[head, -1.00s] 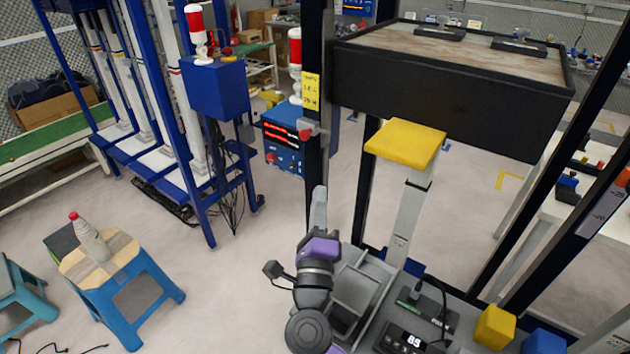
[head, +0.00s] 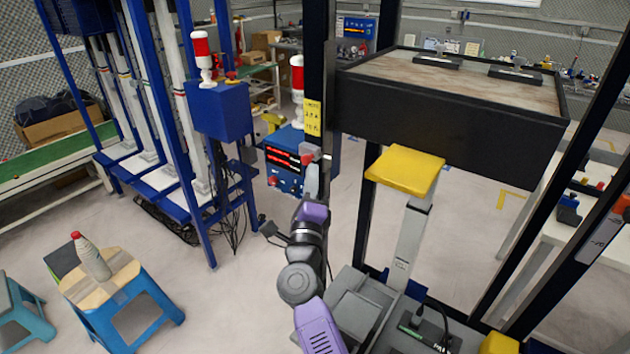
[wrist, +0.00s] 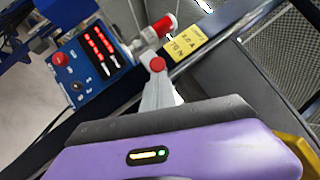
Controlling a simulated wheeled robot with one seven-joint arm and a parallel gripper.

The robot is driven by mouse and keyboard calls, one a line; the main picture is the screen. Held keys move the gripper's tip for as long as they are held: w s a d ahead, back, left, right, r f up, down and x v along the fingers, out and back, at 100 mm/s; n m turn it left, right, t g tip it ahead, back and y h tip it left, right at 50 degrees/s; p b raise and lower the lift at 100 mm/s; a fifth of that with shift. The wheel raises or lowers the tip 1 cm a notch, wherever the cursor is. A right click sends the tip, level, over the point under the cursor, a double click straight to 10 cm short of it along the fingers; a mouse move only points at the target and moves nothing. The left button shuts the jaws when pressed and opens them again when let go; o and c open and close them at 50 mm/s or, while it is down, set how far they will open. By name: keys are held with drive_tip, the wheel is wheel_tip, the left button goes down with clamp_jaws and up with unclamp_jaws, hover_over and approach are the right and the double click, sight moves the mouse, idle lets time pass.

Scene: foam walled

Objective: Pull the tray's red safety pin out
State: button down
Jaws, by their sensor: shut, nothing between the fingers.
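The black-walled tray (head: 450,118) stands raised between dark posts, in the upper right of the head view. In the wrist view, a round red knob (wrist: 157,63), which looks like the safety pin's head, shows at the dark post just below the yellow label. My gripper (head: 309,155) is at the post under that label, its grey fingers shut and empty. In the wrist view its fingers (wrist: 158,90) point at the red knob, very close to it; I cannot tell whether they touch.
A blue console (head: 283,160) with red displays and a red-white beacon (head: 297,85) stand just behind and left of the post. A yellow pad (head: 405,170) on a grey column is right of my arm. A blue stool (head: 125,305) with a bottle stands left.

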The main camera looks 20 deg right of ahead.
drive_tip(key=w+a+b, duration=0.2)
drive_tip(key=w, duration=0.1)
drive_tip(key=shift+w+a, duration=0.15)
drive_tip(key=shift+a, duration=0.05)
idle(0.5)
